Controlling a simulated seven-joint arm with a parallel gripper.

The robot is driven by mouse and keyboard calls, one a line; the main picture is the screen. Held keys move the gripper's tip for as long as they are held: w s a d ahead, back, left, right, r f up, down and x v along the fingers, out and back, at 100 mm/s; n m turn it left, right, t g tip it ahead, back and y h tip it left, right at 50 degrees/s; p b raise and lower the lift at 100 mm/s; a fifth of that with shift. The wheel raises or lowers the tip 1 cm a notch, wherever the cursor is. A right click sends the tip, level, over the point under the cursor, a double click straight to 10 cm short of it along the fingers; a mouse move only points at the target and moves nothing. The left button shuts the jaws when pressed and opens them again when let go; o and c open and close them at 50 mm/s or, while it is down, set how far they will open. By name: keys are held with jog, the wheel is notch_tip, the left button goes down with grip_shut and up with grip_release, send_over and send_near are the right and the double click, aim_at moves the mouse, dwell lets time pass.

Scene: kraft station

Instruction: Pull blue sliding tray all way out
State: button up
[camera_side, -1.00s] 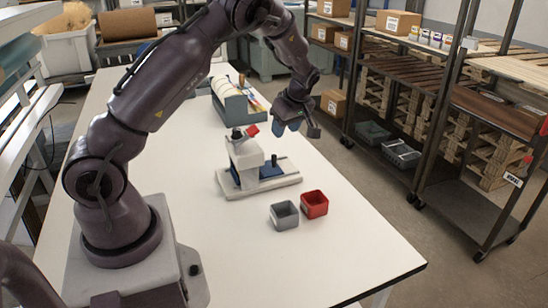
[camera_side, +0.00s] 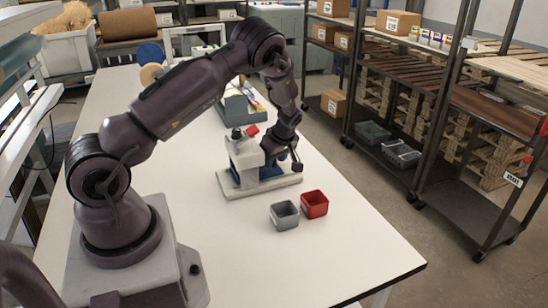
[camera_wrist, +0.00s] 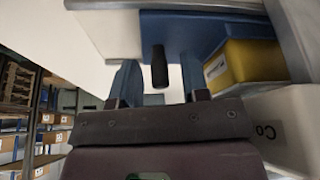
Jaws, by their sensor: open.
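The blue sliding tray (camera_side: 268,173) is low in the white station (camera_side: 243,155) on the table. In the wrist view the blue tray (camera_wrist: 185,27) fills the top middle, with a black upright peg (camera_wrist: 159,68) on it. A yellow block with a white label (camera_wrist: 250,62) lies against the blue part at right. My gripper (camera_wrist: 158,82) is open, its blue fingers on the left and right of the peg; I cannot tell whether they touch it. In the side view my gripper (camera_side: 270,160) is down at the tray, its fingertips and the peg mostly hidden.
A grey bin (camera_side: 285,215) and a red bin (camera_side: 315,204) stand in front of the station. A small red part (camera_side: 252,131) is on its top. A teal holder (camera_side: 237,106) stands behind it. The table's front right is clear.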

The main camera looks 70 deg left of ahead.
grip_shut()
jog(key=w, duration=0.9)
jog(key=shift+w+a, duration=0.1)
jog(key=shift+w, duration=0.65)
grip_release()
jog(key=v, duration=1.3)
